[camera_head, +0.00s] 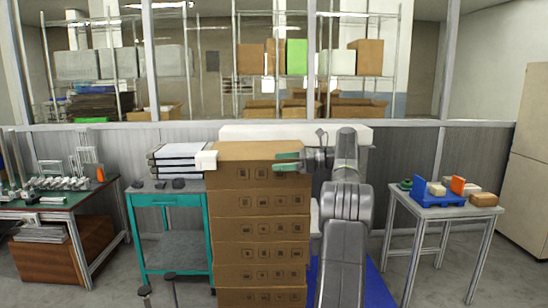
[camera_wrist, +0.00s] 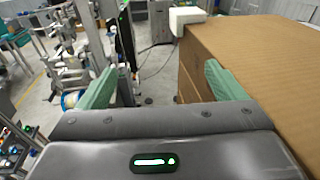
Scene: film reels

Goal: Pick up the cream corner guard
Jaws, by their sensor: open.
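The cream corner guard (camera_head: 206,160) is a small pale block on the upper left corner of the top cardboard box (camera_head: 258,151). In the wrist view the guard (camera_wrist: 187,19) sits at the far end of the box's top edge. My gripper (camera_head: 287,160) is to the right of the guard, by the right side of the box top, and does not touch the guard. In the wrist view my gripper (camera_wrist: 160,84) has its two green fingers wide apart with nothing between them. The right finger is close to the box edge; contact cannot be told.
The cardboard boxes stand in a tall stack. A teal cart (camera_head: 166,200) with stacked white-and-dark items (camera_head: 178,158) stands left of it. A small table (camera_head: 445,211) with a blue tray (camera_head: 439,198) is at the right. A workbench (camera_head: 40,206) with metal parts is far left.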

